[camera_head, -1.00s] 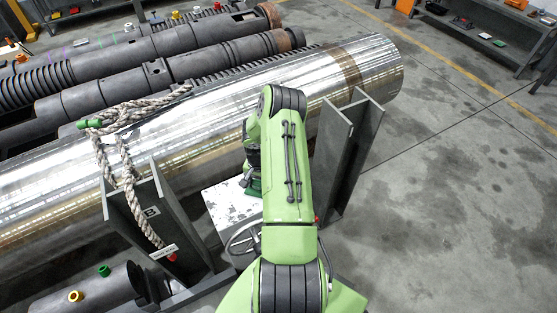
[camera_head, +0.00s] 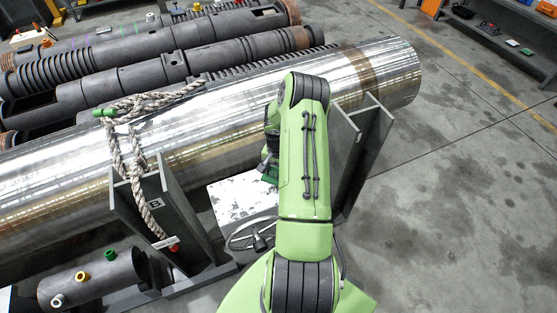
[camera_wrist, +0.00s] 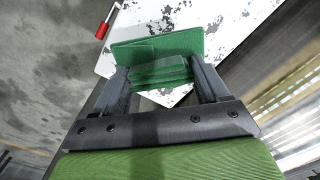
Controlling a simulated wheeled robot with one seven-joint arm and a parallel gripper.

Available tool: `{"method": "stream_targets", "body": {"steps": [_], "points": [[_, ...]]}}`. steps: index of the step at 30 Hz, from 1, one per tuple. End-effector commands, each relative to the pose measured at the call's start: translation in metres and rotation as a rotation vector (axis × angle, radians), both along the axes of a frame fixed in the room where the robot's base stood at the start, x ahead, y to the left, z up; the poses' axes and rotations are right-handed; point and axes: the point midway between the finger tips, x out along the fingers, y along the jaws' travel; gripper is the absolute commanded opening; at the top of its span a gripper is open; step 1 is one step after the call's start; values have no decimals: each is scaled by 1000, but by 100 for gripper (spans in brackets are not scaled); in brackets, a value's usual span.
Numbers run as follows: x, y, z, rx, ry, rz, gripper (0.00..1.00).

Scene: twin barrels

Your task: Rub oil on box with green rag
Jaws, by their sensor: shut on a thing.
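The green rag (camera_wrist: 160,48) looks like a folded green block in the wrist view. My gripper (camera_wrist: 160,76) is shut on it, with one dark finger at each side. A box top (camera_wrist: 225,22), white with dark blotches, lies beneath and beyond the rag; whether the rag touches it I cannot tell. In the head view the box top (camera_head: 235,198) shows left of my arm, beside the large shiny barrel. A small part of the rag (camera_head: 269,178) shows over the box's right side; my arm hides the rest.
The shiny barrel (camera_head: 225,110) rests on grey upright supports (camera_head: 350,150) close to my arm. A rope (camera_head: 138,180) hangs over it. A handwheel (camera_head: 258,238) stands in front of the box. A red item (camera_wrist: 107,20) is at the box's edge. Open floor (camera_head: 455,200) lies right.

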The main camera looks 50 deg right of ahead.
Motion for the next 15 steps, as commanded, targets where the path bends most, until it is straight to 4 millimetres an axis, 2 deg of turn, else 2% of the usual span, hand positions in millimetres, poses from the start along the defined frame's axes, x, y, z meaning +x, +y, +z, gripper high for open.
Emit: {"method": "stream_targets", "body": {"steps": [1,9,15], "points": [[1,0,8,-1,-1,2,46],[6,1,31,-2,-2,8,46],[6,2,35,0,-1,8,46]]}}
